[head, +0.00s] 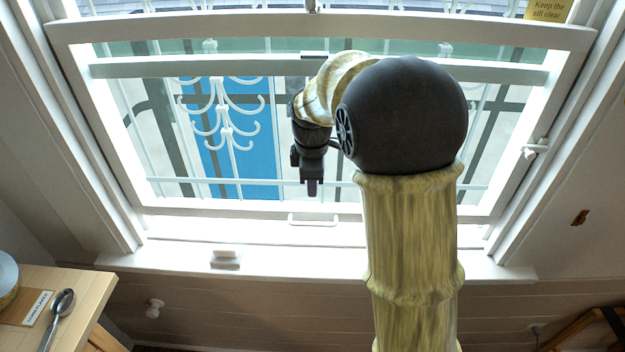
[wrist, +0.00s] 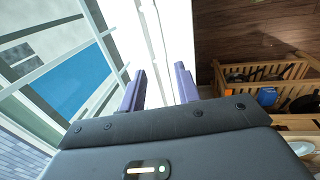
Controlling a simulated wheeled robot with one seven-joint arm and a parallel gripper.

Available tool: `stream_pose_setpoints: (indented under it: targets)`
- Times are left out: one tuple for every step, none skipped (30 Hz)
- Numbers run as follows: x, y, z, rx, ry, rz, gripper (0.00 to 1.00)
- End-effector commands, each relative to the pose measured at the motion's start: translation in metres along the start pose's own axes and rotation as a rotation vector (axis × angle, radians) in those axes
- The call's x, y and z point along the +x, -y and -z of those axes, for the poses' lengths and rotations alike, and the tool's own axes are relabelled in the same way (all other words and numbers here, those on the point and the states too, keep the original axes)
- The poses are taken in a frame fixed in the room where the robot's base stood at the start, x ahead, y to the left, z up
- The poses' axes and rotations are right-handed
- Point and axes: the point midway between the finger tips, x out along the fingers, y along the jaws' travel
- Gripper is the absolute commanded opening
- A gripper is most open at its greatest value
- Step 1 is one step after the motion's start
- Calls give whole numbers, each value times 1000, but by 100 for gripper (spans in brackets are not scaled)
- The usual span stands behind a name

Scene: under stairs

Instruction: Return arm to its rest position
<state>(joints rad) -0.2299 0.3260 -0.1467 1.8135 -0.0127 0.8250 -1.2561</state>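My gripper (head: 312,188) hangs in front of the window (head: 375,207) in the head view, pointing down, above the white sill (head: 300,262). In the wrist view my gripper (wrist: 160,88) shows two purple fingers standing apart with nothing between them. My arm rises from the bottom right of the head view and bends left at a large dark joint. The arm hides part of the window and sill.
A wooden table (head: 85,291) with a spoon (head: 62,303) is at the lower left. A wooden crate (wrist: 236,100) of items stands on the floor at right.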

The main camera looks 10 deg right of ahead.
Motion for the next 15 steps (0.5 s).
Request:
stream_pose_setpoints:
  targets:
    - [0, 0, 0, 0, 0, 0, 32]
    - [0, 0, 0, 0, 0, 0, 32]
    - [0, 0, 0, 0, 0, 0, 32]
    - [0, 0, 0, 0, 0, 0, 32]
    - [0, 0, 0, 0, 0, 0, 32]
    - [0, 0, 0, 0, 0, 0, 32]
    - [0, 0, 0, 0, 0, 0, 32]
    - [0, 0, 0, 0, 0, 0, 32]
    - [0, 0, 0, 0, 0, 0, 32]
    - [0, 0, 0, 0, 0, 0, 32]
    - [0, 0, 0, 0, 0, 0, 32]
    - [0, 0, 0, 4, 0, 0, 32]
    - [1, 1, -1, 10, -1, 0, 32]
    - [1, 2, -2, 19, -1, -1, 32]
    - [2, 4, -3, 39, -3, -1, 32]
